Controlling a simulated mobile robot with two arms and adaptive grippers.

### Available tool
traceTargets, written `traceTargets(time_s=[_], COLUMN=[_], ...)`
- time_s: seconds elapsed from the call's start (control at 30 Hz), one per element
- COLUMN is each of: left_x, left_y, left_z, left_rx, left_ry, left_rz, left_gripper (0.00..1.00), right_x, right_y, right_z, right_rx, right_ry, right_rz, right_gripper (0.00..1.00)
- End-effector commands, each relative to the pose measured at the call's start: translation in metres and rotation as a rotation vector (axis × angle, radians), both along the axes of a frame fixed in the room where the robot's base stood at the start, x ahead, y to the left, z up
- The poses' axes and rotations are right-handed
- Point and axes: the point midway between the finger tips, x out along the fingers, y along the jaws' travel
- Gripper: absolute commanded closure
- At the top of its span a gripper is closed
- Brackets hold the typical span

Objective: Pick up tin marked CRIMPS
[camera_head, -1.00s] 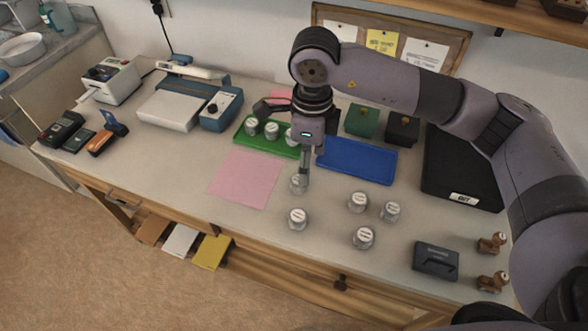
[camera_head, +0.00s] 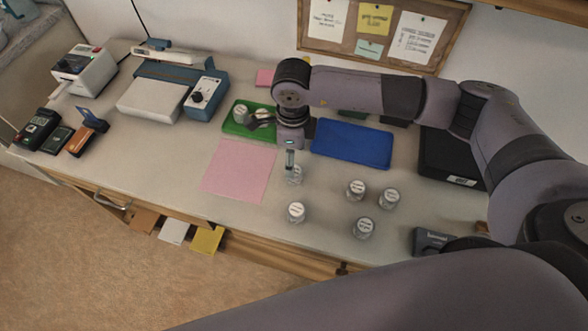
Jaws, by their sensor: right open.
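Several small clear tins with pale lids stand upright on the bench: a front one (camera_head: 296,212), a group of three to the right (camera_head: 356,190), and one (camera_head: 295,176) beneath my right gripper (camera_head: 291,167). The lid print is too small to read, so I cannot tell which is marked CRIMPS. My right gripper is open, pointing down, and partly hides the tin beneath it; I cannot tell whether they touch. More tins (camera_head: 241,115) stand on the green tray (camera_head: 232,130), partly hidden by my arm. My left gripper is out of view.
A pink sheet (camera_head: 238,171) lies left of the gripper. A blue tray (camera_head: 350,144) lies behind the tins, with a black tray (camera_head: 450,158) to the right.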

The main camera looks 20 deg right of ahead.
Motion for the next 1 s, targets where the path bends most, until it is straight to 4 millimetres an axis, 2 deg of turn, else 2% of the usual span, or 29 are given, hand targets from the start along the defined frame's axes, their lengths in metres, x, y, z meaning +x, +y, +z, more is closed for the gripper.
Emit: traceTargets(time_s=[0.27,0.4,0.57,0.83,1.0], left_x=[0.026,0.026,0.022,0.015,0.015], left_y=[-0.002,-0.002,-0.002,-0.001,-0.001], left_z=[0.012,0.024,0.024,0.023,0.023], left_rx=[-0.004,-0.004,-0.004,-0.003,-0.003], left_ry=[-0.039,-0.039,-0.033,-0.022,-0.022], left_rz=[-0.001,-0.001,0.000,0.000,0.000], left_gripper=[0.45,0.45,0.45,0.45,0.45], right_x=[-0.003,-0.007,-0.006,-0.006,-0.006], right_y=[0.000,0.000,0.000,0.000,0.000], right_z=[-0.020,-0.040,-0.060,-0.064,-0.063], right_rx=[0.000,-0.001,0.000,0.001,0.001], right_ry=[0.004,0.005,0.002,0.000,0.000], right_rz=[0.001,0.001,0.000,0.001,0.001], right_gripper=[0.41,0.41,0.41,0.41,0.52])
